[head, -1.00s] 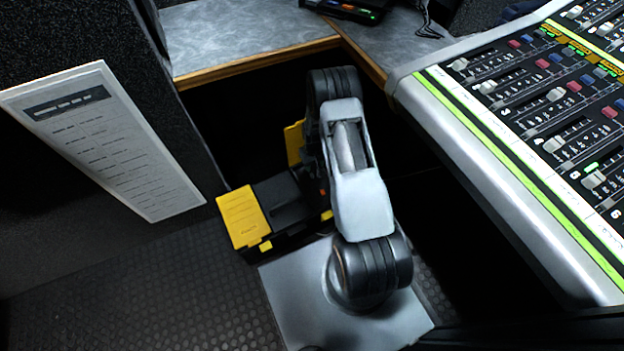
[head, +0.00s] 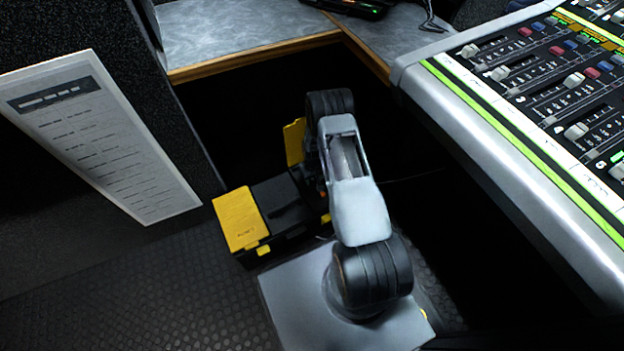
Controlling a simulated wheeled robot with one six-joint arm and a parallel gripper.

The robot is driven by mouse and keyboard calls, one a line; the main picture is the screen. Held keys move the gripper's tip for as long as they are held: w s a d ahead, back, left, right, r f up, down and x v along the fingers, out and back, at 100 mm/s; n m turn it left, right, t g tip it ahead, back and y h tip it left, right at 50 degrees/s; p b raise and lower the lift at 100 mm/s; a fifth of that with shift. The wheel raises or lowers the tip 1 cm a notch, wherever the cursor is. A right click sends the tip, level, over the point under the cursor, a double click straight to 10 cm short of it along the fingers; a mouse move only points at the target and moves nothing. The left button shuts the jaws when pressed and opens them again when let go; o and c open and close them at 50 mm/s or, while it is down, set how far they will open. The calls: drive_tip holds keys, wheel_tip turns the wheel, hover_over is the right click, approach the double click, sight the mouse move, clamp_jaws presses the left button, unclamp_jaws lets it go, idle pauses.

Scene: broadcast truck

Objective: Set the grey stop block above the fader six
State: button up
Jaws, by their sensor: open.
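The mixing console (head: 500,155) fills the right side of the head view, cut off by the frame edge. Several fader caps show on it, such as a white one (head: 577,131) near the right edge. The channel numbers are too small to read surely, so I cannot tell which fader is six. I cannot make out the grey stop block. My arm (head: 352,190) stands in the middle, left of the console and apart from it. My gripper does not show.
A printed sheet (head: 105,145) hangs on the dark wall at left. A grey desk (head: 240,35) with a wooden edge lies behind. Textured floor (head: 130,290) is clear at lower left.

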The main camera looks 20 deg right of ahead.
drive_tip(key=shift+c, duration=0.2)
clamp_jaws()
idle(0.3)
